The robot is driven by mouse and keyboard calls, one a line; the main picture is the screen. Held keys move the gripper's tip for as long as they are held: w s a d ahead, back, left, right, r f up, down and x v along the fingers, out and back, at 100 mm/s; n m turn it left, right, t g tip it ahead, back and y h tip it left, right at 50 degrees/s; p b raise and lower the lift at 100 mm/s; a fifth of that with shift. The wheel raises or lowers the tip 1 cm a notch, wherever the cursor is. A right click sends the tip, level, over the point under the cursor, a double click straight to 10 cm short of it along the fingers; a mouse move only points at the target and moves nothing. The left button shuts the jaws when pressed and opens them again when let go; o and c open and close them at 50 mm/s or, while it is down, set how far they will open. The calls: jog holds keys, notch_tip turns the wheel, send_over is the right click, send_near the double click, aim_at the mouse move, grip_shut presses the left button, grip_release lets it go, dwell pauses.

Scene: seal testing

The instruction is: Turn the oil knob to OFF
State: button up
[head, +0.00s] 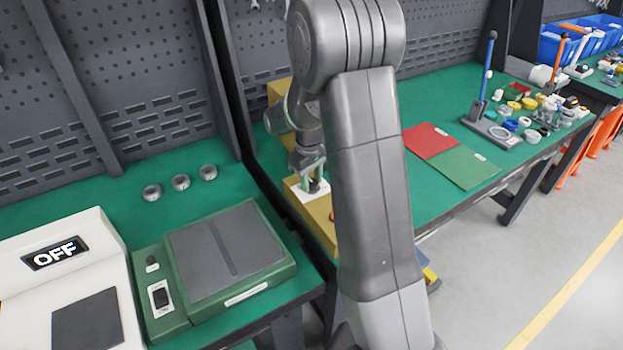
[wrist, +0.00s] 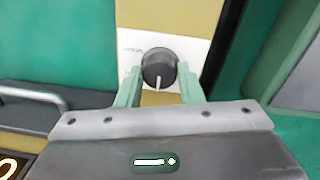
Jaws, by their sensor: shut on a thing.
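The oil knob (wrist: 159,69) is a round black knob with a white pointer line, set on a white plate (wrist: 127,42) on a tan panel. In the wrist view its pointer line faces down toward my gripper's body. My gripper (wrist: 160,88) has its two pale green fingers on either side of the knob, shut on it. In the head view my gripper (head: 314,180) is down at the tan box (head: 312,214), partly behind my own arm. The knob itself is hard to make out there. The lettering on the plate is too blurred to read.
A white device with an OFF display (head: 55,252) and a green unit with a grey plate (head: 228,250) stand at the left. Three small metal rings (head: 181,182) lie behind them. Red (head: 430,140) and green (head: 455,155) mats lie right of my arm.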

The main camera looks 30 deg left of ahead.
aim_at(310, 183)
jog(key=o, duration=1)
jog(key=shift+c, duration=0.2)
jog(key=shift+r, duration=0.15)
notch_tip(310, 183, up, 14)
jog(key=shift+s+f, duration=0.2)
jog(key=shift+s, duration=0.1)
jog(key=shift+a+f, duration=0.1)
jog(key=shift+f, duration=0.05)
jog(key=f, duration=1.3)
jog(key=shift+w+f, duration=0.3)
jog(key=shift+f, duration=0.05)
